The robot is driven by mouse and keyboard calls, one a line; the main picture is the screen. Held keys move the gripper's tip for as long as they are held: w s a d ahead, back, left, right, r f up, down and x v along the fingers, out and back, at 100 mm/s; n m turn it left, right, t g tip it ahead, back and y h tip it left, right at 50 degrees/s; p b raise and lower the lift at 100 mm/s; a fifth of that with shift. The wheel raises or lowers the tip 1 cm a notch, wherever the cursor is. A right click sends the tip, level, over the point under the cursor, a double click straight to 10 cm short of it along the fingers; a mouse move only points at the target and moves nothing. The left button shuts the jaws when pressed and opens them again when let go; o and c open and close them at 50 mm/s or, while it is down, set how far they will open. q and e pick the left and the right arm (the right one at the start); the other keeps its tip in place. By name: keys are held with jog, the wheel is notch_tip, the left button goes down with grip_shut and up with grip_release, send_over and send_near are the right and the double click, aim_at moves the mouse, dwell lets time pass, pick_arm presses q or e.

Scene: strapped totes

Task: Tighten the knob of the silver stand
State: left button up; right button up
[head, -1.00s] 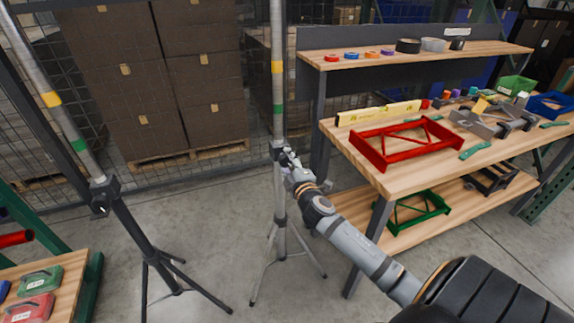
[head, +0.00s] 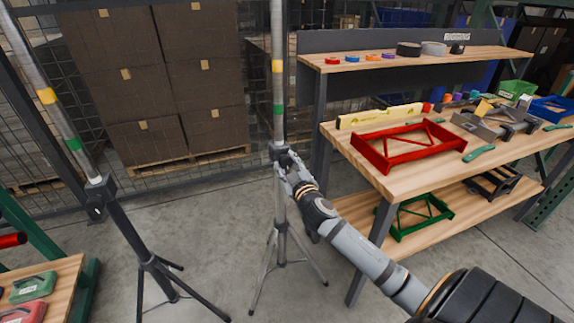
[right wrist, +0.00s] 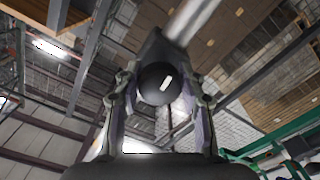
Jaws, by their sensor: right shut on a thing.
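The silver stand (head: 280,225) stands upright on its tripod legs in the middle of the head view. Its pole carries a yellow band and a green band above a dark collar. My right gripper (head: 286,163) reaches the stand at this collar. In the right wrist view, the round black knob (right wrist: 158,84) with a white mark sits between the two fingers, and the gripper is shut on it. In the head view the knob is hidden by the gripper. My left gripper is not in view.
A black stand (head: 135,235) with a similar banded pole is at the left. A workbench (head: 400,178) with a red frame (head: 405,146) is close to my right arm. A low wooden shelf (head: 58,290) is at the lower left. Open floor lies between the stands.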

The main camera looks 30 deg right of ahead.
jog(key=shift+f, duration=0.15)
dwell(0.3)
jog(key=o, duration=1.2)
jog(key=shift+s, duration=0.1)
jog(key=v, duration=1.2)
